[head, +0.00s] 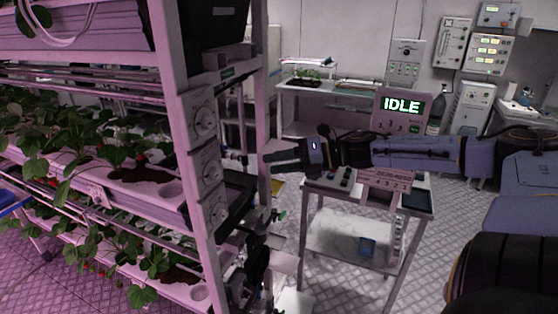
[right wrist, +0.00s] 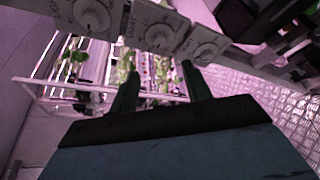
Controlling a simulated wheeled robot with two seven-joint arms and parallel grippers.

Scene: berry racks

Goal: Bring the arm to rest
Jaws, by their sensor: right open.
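My right arm reaches in from the right in the head view. Its gripper (head: 283,157) points left, close to the end post of the plant rack. The right wrist view shows its two dark fingers (right wrist: 160,88) spread apart with nothing between them. Beyond the fingers are the rack's shelves and a panel with dials (right wrist: 155,30). My left gripper is not in either view.
The berry rack (head: 178,120) with strawberry plants fills the left, with dial boxes (head: 205,118) on its end post. A trolley (head: 345,240) stands below my arm, with a screen reading IDLE (head: 401,105) behind it.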

